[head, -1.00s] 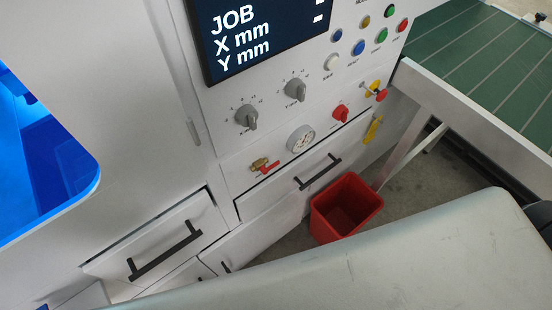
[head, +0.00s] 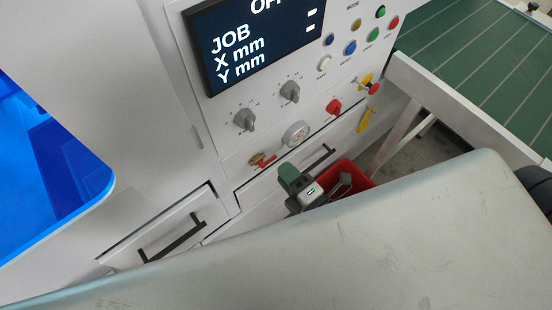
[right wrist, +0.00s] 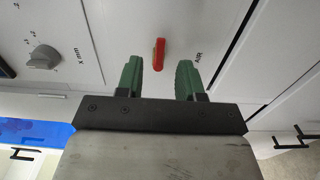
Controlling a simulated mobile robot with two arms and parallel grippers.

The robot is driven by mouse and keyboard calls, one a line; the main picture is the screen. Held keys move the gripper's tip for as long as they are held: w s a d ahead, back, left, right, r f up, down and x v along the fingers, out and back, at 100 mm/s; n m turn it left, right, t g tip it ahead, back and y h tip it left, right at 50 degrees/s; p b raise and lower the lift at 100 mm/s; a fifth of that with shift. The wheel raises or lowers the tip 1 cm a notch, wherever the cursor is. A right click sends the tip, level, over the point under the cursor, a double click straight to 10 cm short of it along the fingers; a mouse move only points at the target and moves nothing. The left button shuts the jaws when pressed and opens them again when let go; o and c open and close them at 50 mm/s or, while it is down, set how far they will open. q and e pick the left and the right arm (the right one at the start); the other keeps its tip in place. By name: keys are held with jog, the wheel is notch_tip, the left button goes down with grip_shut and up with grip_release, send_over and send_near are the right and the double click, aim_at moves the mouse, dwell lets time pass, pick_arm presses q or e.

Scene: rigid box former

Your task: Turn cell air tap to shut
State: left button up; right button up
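The cell air tap (head: 260,159) is a small brass valve with a red lever, low on the white machine panel. In the right wrist view the red lever (right wrist: 160,54) stands next to the label AIR. My right gripper (head: 304,184) is in front of the lower panel, below and right of the tap in the head view. In the right wrist view its two green fingers (right wrist: 159,68) are apart, with the lever showing between and just beyond their tips. I cannot tell any contact. My left gripper is not in view.
A round gauge (head: 296,134) and a red knob (head: 334,107) are right of the tap. Grey dials (head: 244,120) and a screen (head: 262,42) are above. Drawers with dark handles (head: 172,236) are below. A red bin (head: 346,172) stands behind my right gripper.

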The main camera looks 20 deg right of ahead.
aim_at(273, 160)
jog(key=shift+p+x, duration=0.3)
jog(key=shift+x, duration=1.85)
jog(key=shift+c, duration=0.4)
grip_shut()
